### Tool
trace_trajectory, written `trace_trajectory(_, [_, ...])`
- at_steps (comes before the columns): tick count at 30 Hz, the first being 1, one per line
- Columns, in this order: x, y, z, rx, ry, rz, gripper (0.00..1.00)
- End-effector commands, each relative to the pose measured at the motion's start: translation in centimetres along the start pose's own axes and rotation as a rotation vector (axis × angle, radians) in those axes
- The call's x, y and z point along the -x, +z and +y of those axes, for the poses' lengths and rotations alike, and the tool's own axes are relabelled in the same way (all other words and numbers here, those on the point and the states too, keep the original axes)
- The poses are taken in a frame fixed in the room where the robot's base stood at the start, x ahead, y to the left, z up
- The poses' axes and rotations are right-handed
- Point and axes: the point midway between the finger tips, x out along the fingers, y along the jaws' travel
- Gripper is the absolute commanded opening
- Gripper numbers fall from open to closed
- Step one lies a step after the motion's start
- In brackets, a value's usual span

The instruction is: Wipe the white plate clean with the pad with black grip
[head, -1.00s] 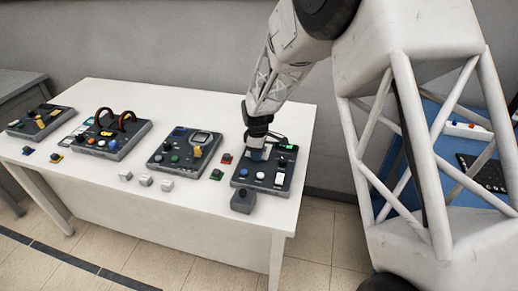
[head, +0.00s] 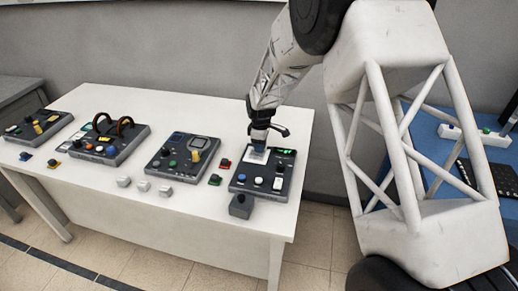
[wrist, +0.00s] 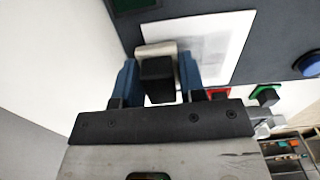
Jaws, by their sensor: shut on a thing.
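My gripper (wrist: 158,82) has blue fingers and is shut on the black grip of the pad (wrist: 155,49). The pad's pale edge shows past the grip in the wrist view. The white plate (wrist: 232,30) lies on the dark panel, with faint grey smudges on its middle. The pad is over the plate's left part; I cannot tell whether it touches. In the head view my gripper (head: 258,146) points down at the back left of the rightmost panel, and the plate (head: 252,158) shows below it.
The rightmost panel (head: 240,187) also has a blue knob, a white switch and a small green display (head: 285,151). A dark grey block (head: 241,206) stands at its front edge. Red and green buttons (head: 220,172) sit left of it. More panels and grey cubes stand left on the white table (head: 215,225).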

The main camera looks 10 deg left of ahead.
Motion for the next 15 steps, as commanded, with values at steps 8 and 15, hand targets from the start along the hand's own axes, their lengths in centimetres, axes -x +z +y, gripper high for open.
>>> trace_trajectory(8, [3.8,-0.1,0.0,0.001,0.006,0.003,0.15])
trace_trajectory(15, [6.0,-0.1,0.0,0.001,0.005,0.003,0.15])
